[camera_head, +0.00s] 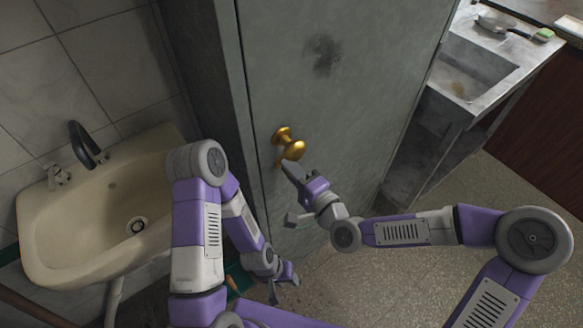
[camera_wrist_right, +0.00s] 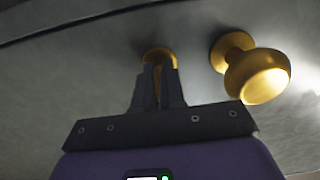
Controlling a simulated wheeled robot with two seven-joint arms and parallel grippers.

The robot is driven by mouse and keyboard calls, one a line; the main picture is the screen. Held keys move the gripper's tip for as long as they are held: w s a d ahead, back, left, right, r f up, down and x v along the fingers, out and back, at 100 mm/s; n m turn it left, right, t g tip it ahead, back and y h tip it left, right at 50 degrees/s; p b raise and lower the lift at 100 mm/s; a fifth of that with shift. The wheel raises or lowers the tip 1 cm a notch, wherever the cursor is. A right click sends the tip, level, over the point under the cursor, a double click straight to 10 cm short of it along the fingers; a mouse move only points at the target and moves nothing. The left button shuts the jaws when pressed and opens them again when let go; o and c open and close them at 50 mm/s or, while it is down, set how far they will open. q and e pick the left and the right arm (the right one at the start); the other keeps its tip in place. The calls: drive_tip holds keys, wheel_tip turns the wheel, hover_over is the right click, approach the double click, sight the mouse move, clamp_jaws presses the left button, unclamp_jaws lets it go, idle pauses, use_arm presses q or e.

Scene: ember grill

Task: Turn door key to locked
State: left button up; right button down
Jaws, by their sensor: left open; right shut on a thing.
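A grey-green door (camera_head: 330,85) carries a round brass knob (camera_head: 291,150), which also shows in the right wrist view (camera_wrist_right: 258,76). Just below the knob, a small gold piece at the keyhole (camera_wrist_right: 160,53) shows behind my fingertips. My right gripper (camera_head: 286,166) is at the door there, with its fingers (camera_wrist_right: 158,82) close together and shut on the key. The key itself is mostly hidden between the fingers, so its turn angle cannot be told. My left gripper (camera_head: 283,284) is open and empty, low beside the door, away from the key.
A cream washbasin (camera_head: 60,255) with a dark tap (camera_head: 86,145) stands at the left against a tiled wall. A stone sink (camera_head: 470,72) is at the upper right, with a pan (camera_head: 500,25) on its ledge. Speckled floor (camera_head: 470,185) lies open at the right.

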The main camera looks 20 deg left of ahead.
idle(0.5)
drive_tip(key=c, duration=1.3)
unclamp_jaws()
